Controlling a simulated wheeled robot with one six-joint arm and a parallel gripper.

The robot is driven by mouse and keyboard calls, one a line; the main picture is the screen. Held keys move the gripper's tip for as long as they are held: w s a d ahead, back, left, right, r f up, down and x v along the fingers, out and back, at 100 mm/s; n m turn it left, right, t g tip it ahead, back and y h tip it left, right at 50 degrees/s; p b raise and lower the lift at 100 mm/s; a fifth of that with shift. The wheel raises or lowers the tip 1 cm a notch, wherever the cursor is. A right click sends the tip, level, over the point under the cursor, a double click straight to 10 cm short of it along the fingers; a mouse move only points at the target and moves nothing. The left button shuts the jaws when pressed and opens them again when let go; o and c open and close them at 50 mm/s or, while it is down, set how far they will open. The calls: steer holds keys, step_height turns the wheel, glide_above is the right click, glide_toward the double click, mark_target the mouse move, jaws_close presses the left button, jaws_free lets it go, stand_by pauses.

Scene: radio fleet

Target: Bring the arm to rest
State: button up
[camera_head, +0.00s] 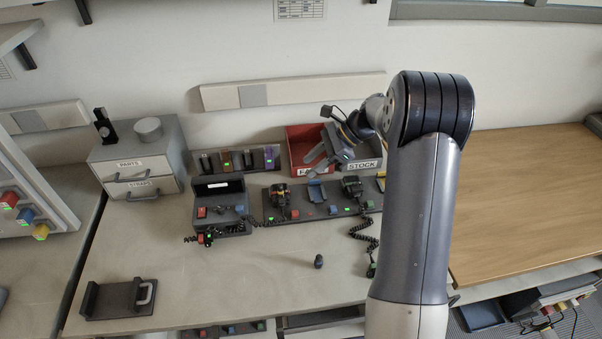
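My arm rises from the bottom right of the middle, bends at a dark elbow and reaches back to the left. My gripper (311,161) is in front of the red bin (301,134) and the grey bin labelled STOCK (368,165). Its two fingers point left and down and show apart, with nothing seen between them. It looks to be above the bench, clear of the radios below. The arm hides part of the bins and the right end of the charger row.
A charger row (300,214) holds radios with coiled cords. A grey drawer unit (139,160) stands at the back left. A small dark knob-like object (319,261) and a dark holder (118,299) are on the bench (225,290). A wooden table (530,190) at right is clear.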

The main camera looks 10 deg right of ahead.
steer(key=p+x, duration=0.1)
steer(key=x, duration=0.8)
steer(key=shift+s+a+f, duration=0.15)
steer(key=shift+a+f, duration=0.05)
steer(key=shift+a, duration=0.05)
steer(key=shift+s+f, duration=0.1)
